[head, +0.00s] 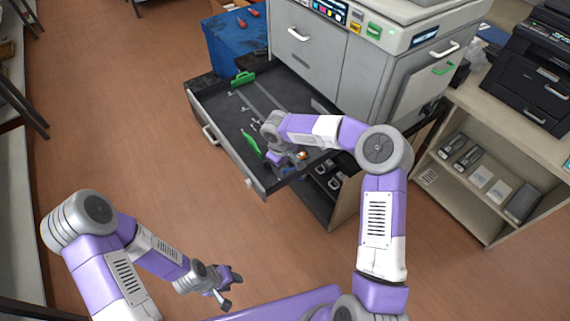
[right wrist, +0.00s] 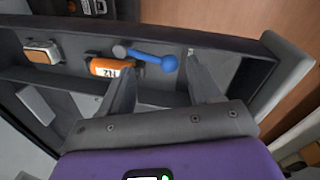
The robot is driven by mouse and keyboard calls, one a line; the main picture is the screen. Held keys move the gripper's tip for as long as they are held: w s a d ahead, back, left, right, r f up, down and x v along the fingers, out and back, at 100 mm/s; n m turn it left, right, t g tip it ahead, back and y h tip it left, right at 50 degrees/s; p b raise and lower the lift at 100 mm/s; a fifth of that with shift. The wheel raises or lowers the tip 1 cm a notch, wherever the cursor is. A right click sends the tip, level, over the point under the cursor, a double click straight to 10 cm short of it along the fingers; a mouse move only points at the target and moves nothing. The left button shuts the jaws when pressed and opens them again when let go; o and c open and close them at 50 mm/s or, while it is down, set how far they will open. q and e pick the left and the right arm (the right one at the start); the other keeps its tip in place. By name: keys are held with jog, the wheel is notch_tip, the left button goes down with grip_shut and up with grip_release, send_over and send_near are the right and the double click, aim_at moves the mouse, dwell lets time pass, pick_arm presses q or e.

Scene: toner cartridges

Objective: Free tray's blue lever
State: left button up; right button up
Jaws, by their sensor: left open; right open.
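The tray (head: 222,133) is a dark, open drawer pulled out from the printer. In the right wrist view the blue lever (right wrist: 155,59) lies across the tray, with a rounded knob at one end and a grey pivot at the other. An orange cartridge (right wrist: 103,67) with a white label sits beside it. My right gripper (right wrist: 160,64) is open, its fingertips near the lever on either side of its blue end; I cannot tell whether they touch it. My left gripper (head: 230,291) is open and empty, low over the floor area.
Green levers (head: 250,143) stand in the tray. The printer (head: 310,50) rises behind it, and a blue bin (head: 232,38) stands at its left. A shelf (head: 487,228) with boxes and a black printer (head: 525,70) is at right. The floor at left is clear.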

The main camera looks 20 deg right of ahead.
jog(key=shift+c, duration=0.4)
grip_shut()
jog(key=shift+d, duration=0.1)
jog(key=shift+s+n, duration=0.4)
jog(key=shift+n, duration=0.5)
jog(key=shift+d, duration=0.1)
jog(key=shift+o, duration=0.4)
grip_release()
jog(key=shift+s, duration=0.15)
jog(key=shift+f, duration=0.1)
